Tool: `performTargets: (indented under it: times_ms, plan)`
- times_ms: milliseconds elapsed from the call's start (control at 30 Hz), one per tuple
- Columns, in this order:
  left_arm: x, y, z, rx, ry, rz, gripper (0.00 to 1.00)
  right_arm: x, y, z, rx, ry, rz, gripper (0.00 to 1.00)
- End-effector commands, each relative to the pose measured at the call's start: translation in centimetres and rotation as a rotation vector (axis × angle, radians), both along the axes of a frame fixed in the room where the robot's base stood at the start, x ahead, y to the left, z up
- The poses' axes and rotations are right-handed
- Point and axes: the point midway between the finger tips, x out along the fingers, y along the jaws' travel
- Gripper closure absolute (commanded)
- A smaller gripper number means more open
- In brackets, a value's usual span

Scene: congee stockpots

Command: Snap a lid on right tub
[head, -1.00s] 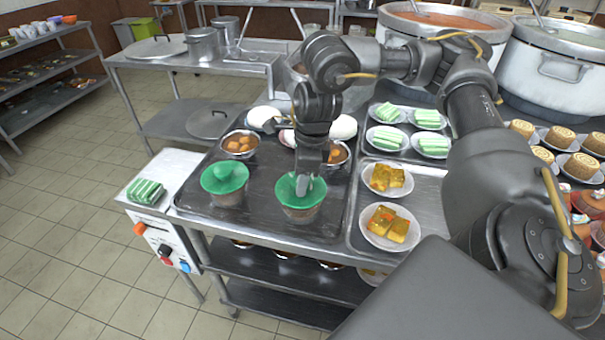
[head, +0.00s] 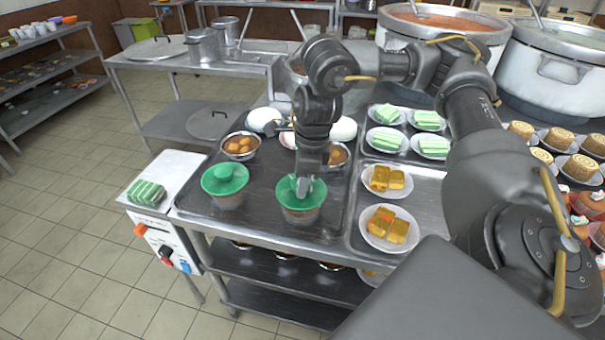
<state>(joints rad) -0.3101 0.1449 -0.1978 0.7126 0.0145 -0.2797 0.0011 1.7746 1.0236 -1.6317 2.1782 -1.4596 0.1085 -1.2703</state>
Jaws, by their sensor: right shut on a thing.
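The right tub (head: 301,215) is a clear cup with brown contents on the dark tray (head: 262,228). A green lid (head: 288,198) sits on its top; I cannot tell whether its rim is snapped down. My right gripper (head: 304,190) comes from above and is shut on the lid's raised middle. The left tub (head: 228,201) stands to the left, with a green lid (head: 224,179) covering its top. My left gripper is not in view.
Metal bowls (head: 240,146) of brown food and white buns (head: 263,119) sit behind the tubs. Plates of yellow cake (head: 389,228) stand to the right. A stack of green-striped pieces (head: 146,193) lies on the left side box. The tray's front strip is clear.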

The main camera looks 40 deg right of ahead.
Motion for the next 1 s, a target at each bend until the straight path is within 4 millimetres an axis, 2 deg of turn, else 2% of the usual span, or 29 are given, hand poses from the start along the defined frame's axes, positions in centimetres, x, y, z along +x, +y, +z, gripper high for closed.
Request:
performTargets:
  times_ms: [167,200,367,567,733,1000]
  plan:
    - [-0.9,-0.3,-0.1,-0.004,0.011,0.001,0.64,0.0,0.0,0.0,0.000,0.000,0.000,0.80]
    - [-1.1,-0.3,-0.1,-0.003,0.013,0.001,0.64,0.0,0.0,0.0,0.000,0.000,0.000,0.53]
    - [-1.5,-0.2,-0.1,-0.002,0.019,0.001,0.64,0.0,0.0,0.0,0.000,0.000,0.000,0.33]
    - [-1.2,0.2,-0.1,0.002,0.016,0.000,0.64,0.0,0.0,0.0,0.000,0.000,0.000,0.32]
    - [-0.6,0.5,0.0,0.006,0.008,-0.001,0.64,0.0,0.0,0.0,0.000,0.000,0.000,0.11]
    - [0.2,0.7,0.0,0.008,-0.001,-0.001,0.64,0.0,0.0,0.0,0.000,0.000,0.000,0.11]
